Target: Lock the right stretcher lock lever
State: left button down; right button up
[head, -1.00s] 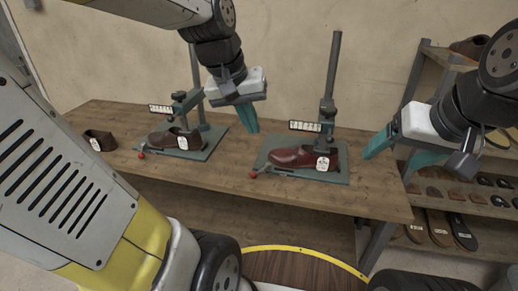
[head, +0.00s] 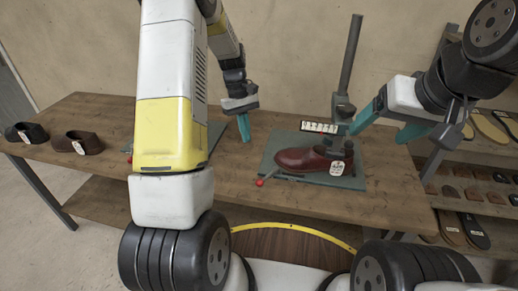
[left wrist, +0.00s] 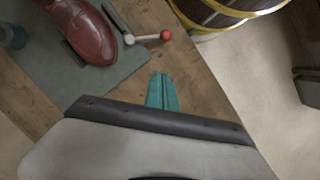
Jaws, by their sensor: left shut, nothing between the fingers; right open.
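The right stretcher (head: 352,182) is a grey-green base plate with an upright post, holding a reddish-brown shoe (head: 305,160) with a white tag. Its lock lever (head: 271,176) is a short metal rod with a red ball end, pointing out at the plate's front left; it also shows in the left wrist view (left wrist: 148,38). My left gripper (head: 244,128) is shut and empty above the table, left of and behind the lever. In the left wrist view its teal fingers (left wrist: 162,92) lie together, apart from the ball. My right gripper (head: 388,127) is open, right of the post.
The left stretcher is mostly hidden behind my left arm. A shelf rack (head: 480,160) with soles stands at the right. Bare wooden table (head: 225,185) lies left of the lever.

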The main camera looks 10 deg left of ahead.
aim_at(268, 177)
pick_arm(q)
jog(key=shift+w+a+f, duration=0.2)
jog(key=shift+w+f, duration=0.05)
jog(key=shift+f, duration=0.2)
jog(key=shift+f, duration=0.1)
jog(key=x, duration=1)
jog(key=shift+s+d+f, duration=0.1)
jog(key=shift+s+d, duration=0.9)
jog(key=shift+s, duration=0.2)
jog(key=shift+s+d+f, duration=0.15)
jog(key=shift+s+d, duration=0.25)
jog(key=shift+s, duration=0.05)
